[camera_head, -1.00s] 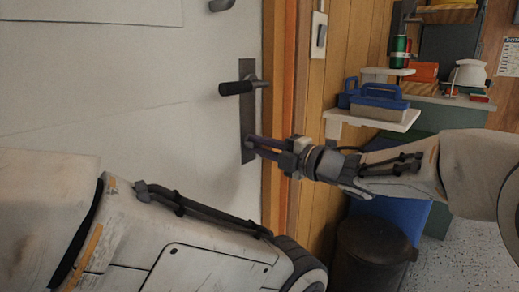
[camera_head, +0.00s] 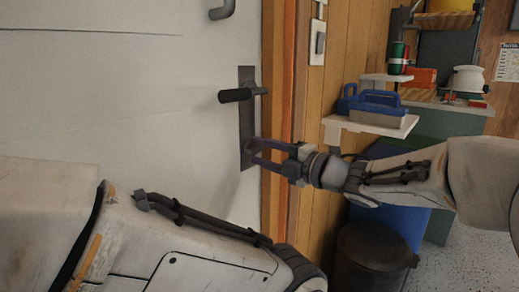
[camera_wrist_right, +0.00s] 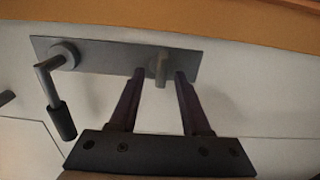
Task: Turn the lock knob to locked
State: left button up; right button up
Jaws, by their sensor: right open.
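The lock knob (camera_wrist_right: 161,68) is a small grey turn piece on a dark metal plate (camera_wrist_right: 110,54) on the white door. In the right wrist view it stands between the two fingers of my right gripper (camera_wrist_right: 158,76), which is open, with a gap visible on each side. In the head view my right gripper (camera_head: 252,152) reaches the lower part of the plate (camera_head: 246,120) from the right, and I cannot make out the knob there. A black-gripped lever handle (camera_head: 240,95) sits above on the same plate; it also shows in the right wrist view (camera_wrist_right: 58,110). My left gripper is out of view.
The orange door frame (camera_head: 279,100) and a wood-panelled wall stand just right of the plate. A white shelf (camera_head: 390,126) with a blue caddy (camera_head: 375,103) juts out above my right forearm. A dark bin (camera_head: 372,255) stands below. My left arm fills the lower left.

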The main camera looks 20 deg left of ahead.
jog(key=p+v, duration=0.1)
jog(key=v, duration=0.8)
jog(key=shift+s+d+r, duration=0.2)
jog(key=shift+d, duration=0.05)
